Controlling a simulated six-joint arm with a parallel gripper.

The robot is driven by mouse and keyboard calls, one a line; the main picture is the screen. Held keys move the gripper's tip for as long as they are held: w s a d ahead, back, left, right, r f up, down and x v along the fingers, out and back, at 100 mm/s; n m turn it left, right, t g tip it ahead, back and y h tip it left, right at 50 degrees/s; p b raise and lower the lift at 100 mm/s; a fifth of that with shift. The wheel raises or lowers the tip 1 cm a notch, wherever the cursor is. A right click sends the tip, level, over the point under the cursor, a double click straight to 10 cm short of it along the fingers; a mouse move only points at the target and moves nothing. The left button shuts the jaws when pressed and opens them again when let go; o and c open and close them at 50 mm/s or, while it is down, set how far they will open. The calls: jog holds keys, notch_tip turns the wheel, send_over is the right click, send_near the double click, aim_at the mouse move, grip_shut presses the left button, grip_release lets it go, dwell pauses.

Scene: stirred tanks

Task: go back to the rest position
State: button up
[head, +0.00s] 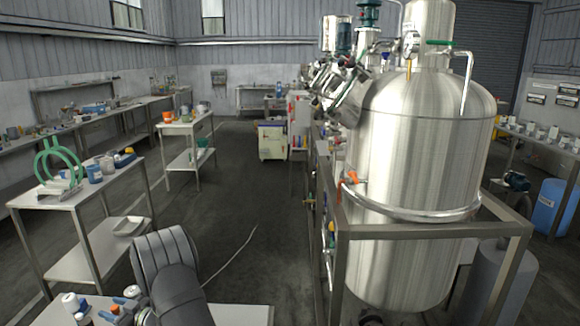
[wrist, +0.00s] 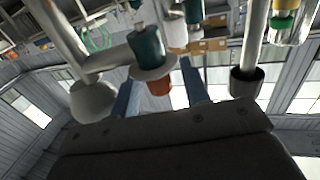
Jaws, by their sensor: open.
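My gripper (wrist: 158,72) shows in the wrist view as a dark, wide body along the bottom with two blue fingers standing apart. It is open, and I see nothing held between the fingers. Behind them are a dark green cylinder (wrist: 147,45), a pale disc and an orange part; I cannot tell how far off they are. In the head view my dark grey arm rises at the bottom left of centre, and the gripper itself does not show there.
A large steel tank (head: 420,150) in a metal frame (head: 430,231) fills the right. A table with green rings (head: 58,160) stands left, and a smaller shelf table (head: 185,127) behind it. Small bottles (head: 70,301) are beside my arm. The floor (head: 245,215) between is clear except for a thin pale line.

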jog(key=v, duration=1.7)
jog(key=x, duration=1.7)
jog(key=shift+a, duration=0.25)
jog(key=shift+d+m+t, duration=0.2)
jog(key=shift+m+t, duration=0.1)
jog(key=shift+t, duration=0.1)
jog(key=shift+m+t+h, duration=1.1)
jog(key=shift+m+t, duration=0.25)
jog(key=shift+t, duration=0.5)
jog(key=shift+m+t+h, duration=1.1)
jog(key=shift+m+t, duration=0.25)
jog(key=shift+t, duration=0.5)
jog(key=v, duration=1.1)
jog(key=shift+s+d, duration=0.2)
jog(key=shift+d, duration=0.05)
